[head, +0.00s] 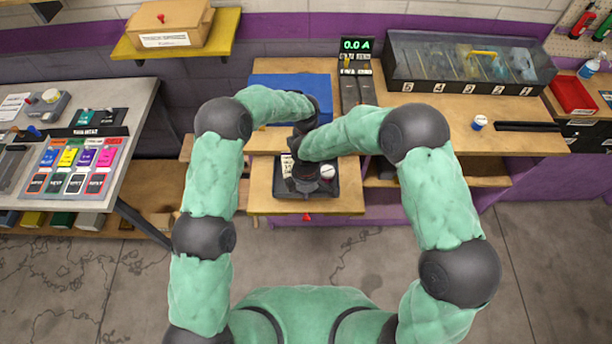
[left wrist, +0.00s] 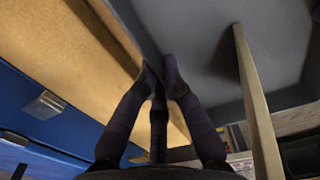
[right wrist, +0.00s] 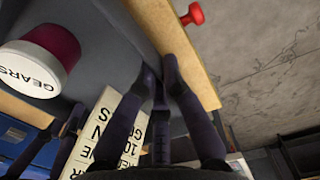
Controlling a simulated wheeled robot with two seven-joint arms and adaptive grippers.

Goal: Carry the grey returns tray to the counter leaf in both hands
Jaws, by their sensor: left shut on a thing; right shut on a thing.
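The grey returns tray (head: 330,189) is over the wooden counter leaf (head: 352,202) in the head view; I cannot tell whether it rests on it. It holds a maroon jar with a white lid marked GEARS (right wrist: 45,60) and a white printed card (right wrist: 105,130). My right gripper (head: 306,187) is shut on the tray's near wall, also seen in the right wrist view (right wrist: 158,85). My left gripper (left wrist: 160,75) is shut on the tray's wall on the side by the blue case; in the head view it is mostly hidden behind my right arm. A wooden strip (left wrist: 258,105) shows inside the tray.
A blue case (head: 300,88) with metal clasps stands just behind the tray. A red knob (right wrist: 192,14) sticks out from the leaf's edge. A clear-lidded case (head: 470,62) and a small cup (head: 479,122) are on the right counter. A table with coloured cards (head: 75,157) is left.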

